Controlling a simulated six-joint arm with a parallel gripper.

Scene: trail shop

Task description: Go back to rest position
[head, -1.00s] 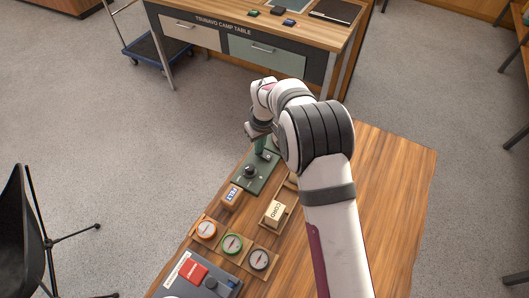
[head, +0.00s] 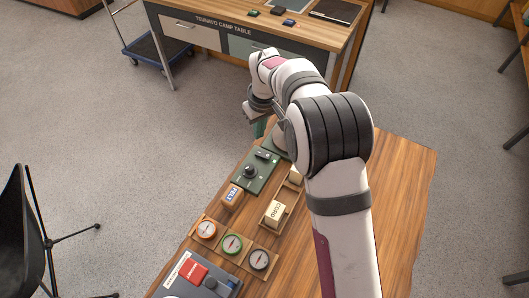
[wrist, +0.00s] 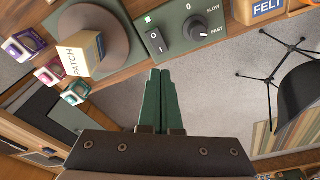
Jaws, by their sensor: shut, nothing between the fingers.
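My gripper (wrist: 160,82) shows in the wrist view with its two green fingers together and nothing between them. In the head view my arm reaches over the wooden table, and the gripper (head: 260,128) is mostly hidden behind the wrist, near the table's far left edge. The green control panel (head: 254,170) with a black dial and a switch lies just nearer than the gripper. In the wrist view the panel (wrist: 171,42) shows SLOW and FAST marks, a lit green lamp and the fingertips below its edge.
A block marked PATCH (wrist: 84,54) stands on a round plate (wrist: 112,28). A FELT block (head: 232,195), a CORD block (head: 274,212) in a wooden tray, several compasses and a grey box with a red block (head: 193,271) line the table. The right side of the table is clear.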

